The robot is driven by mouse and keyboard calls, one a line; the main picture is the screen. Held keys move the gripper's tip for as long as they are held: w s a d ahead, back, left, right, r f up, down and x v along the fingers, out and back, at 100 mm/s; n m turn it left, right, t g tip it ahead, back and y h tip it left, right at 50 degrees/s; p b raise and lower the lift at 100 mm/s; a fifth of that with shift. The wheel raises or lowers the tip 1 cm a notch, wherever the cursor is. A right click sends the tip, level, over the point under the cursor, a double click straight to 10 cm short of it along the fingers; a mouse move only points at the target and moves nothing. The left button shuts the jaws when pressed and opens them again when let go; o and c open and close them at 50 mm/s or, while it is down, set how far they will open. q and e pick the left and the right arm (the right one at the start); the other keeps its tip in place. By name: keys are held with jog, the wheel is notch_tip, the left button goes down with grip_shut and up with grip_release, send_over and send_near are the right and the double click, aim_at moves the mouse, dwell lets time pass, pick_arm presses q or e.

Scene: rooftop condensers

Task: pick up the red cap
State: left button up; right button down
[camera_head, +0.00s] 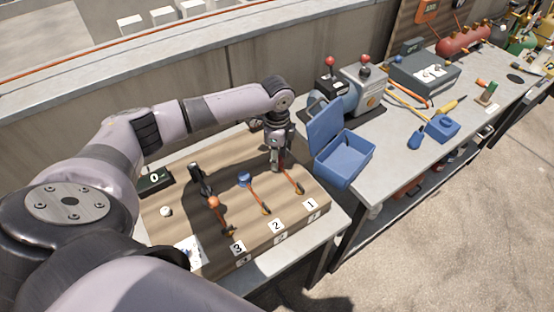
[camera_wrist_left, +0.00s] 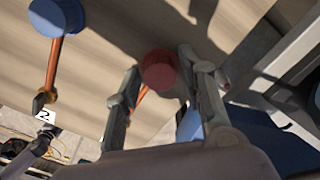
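The red cap (camera_wrist_left: 158,70) sits at the end of an orange-and-copper stem on the wooden board (camera_head: 180,222), in line with label 1. In the wrist view it lies between the two fingers of my left gripper (camera_wrist_left: 160,60), with narrow gaps at its sides. The fingers look open and are down around the cap; I cannot make out firm contact. In the head view my left gripper (camera_head: 277,166) points down at the board's far right part, and the cap is mostly hidden by it. My right gripper is not in view.
A blue cap (camera_head: 244,178) and an orange cap (camera_head: 213,202) stand left of the gripper, in line with labels 2 and 3. A black upright part (camera_head: 200,180) is farther left. An open blue box (camera_head: 343,158) stands close on the right.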

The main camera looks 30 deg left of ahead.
pick_arm(q)
jog(key=c, duration=0.5)
jog(key=shift+r, duration=0.1)
